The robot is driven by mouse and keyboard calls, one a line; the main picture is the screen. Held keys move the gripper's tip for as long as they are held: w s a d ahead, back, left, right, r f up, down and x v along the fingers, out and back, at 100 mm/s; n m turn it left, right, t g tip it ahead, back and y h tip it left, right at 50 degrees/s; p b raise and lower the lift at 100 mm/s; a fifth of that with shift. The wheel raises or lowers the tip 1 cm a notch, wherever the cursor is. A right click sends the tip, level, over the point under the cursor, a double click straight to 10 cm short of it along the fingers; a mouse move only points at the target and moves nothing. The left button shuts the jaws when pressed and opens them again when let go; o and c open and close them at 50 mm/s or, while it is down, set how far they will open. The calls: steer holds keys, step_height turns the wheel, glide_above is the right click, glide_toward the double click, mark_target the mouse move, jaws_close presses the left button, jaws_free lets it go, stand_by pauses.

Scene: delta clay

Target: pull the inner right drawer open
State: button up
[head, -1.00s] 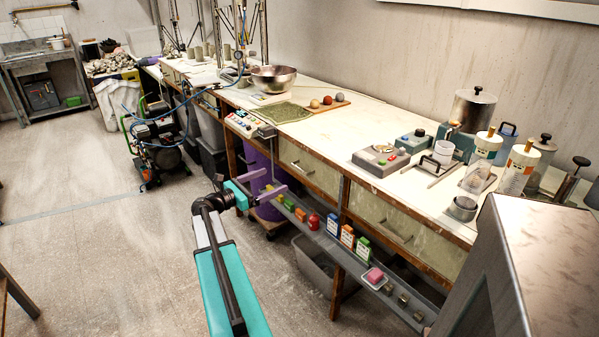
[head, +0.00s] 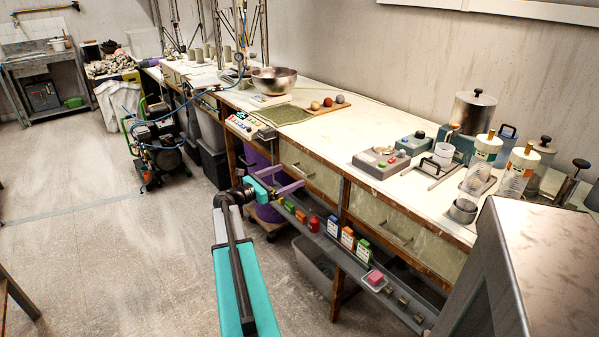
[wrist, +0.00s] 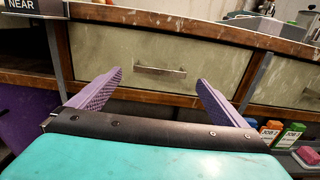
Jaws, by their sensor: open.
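Two pale greenish drawer fronts sit under the worktop. In the head view, the left drawer (head: 322,178) is just past my gripper (head: 290,178), and the right drawer (head: 425,240) is farther right. Both look closed. In the wrist view, the left drawer front (wrist: 215,55) fills the middle. Its metal bar handle (wrist: 160,70) lies between my two purple fingers, ahead of them. My gripper is open and empty, with a visible gap to the drawer in the head view. I cannot tell which drawer the task calls inner right.
A purple bin (head: 257,170) stands under the bench at left. A grey metal cabinet (head: 540,265) is at front right. The floor at left is open.

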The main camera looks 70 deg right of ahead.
mark_target(299, 172)
steer(key=shift+x, duration=3.2)
steer(key=shift+c, duration=0.4)
steer(key=c, duration=1.4)
steer(key=shift+s+a, duration=0.1)
